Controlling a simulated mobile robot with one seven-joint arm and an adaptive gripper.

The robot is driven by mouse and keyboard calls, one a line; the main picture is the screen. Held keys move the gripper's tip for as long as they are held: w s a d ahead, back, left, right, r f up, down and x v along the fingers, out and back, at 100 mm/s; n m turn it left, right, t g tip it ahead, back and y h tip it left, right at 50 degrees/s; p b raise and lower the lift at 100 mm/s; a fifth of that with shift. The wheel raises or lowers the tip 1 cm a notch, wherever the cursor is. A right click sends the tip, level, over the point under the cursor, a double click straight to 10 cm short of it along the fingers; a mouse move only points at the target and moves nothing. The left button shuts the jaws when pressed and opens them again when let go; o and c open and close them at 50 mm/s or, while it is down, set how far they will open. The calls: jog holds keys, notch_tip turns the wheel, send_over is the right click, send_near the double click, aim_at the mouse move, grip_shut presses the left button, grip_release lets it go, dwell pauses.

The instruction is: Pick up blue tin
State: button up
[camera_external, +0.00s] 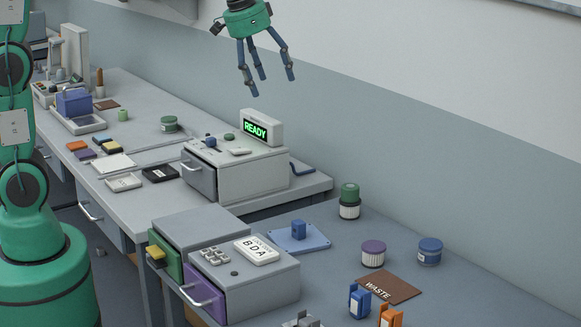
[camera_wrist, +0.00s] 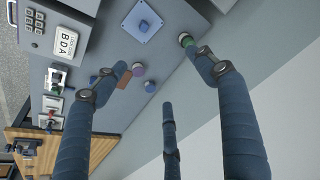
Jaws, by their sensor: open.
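The blue tin (camera_external: 429,251) stands upright on the near grey bench at the right, by the wall, with a blue lid and a pale label. My gripper (camera_external: 268,84) has three blue fingers. It hangs open and empty, high above the benches and to the upper left of the tin. The fingers (camera_wrist: 158,74) are spread in the wrist view.
A purple-lidded tin (camera_external: 373,254) stands just left of the blue one. A green-lidded jar (camera_external: 349,201) is farther back. A brown WASTE mat (camera_external: 389,287) lies in front, with blue (camera_external: 360,300) and orange (camera_external: 390,316) items nearby. A READY display box (camera_external: 262,127) rises below my gripper.

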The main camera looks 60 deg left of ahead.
jog(key=w+d+f+m+p, duration=0.1)
jog(key=w+d+f+p, duration=0.15)
jog(key=w+d, duration=0.55)
jog(key=m+g+p, duration=0.3)
jog(key=p, duration=0.4)
send_over(430, 243)
jog(key=s, duration=0.1)
notch_tip(430, 243, down, 24)
jog(key=shift+s+a+r, duration=0.2)
jog(key=shift+a, duration=0.2)
jog(key=shift+f, duration=0.1)
jog(key=shift+w+d+f+b, duration=0.1)
jog(key=shift+w+f, duration=0.05)
jog(key=shift+f, duration=1.25)
jog(key=shift+w+d+f+b, duration=0.1)
jog(key=shift+w+f+b, duration=0.05)
jog(key=shift+f, duration=1.2)
jog(key=shift+w+d+f+b, duration=0.1)
jog(key=shift+w+f, duration=0.05)
jog(key=shift+f, duration=1.25)
jog(key=shift+f, duration=0.15)
jog(key=shift+w+d+f, duration=0.1)
jog(key=shift+w+f, duration=0.05)
jog(key=shift+f, duration=1.05)
jog(key=shift+w+d+f, duration=0.1)
jog(key=shift+w+f, duration=0.05)
jog(key=shift+f, duration=1.05)
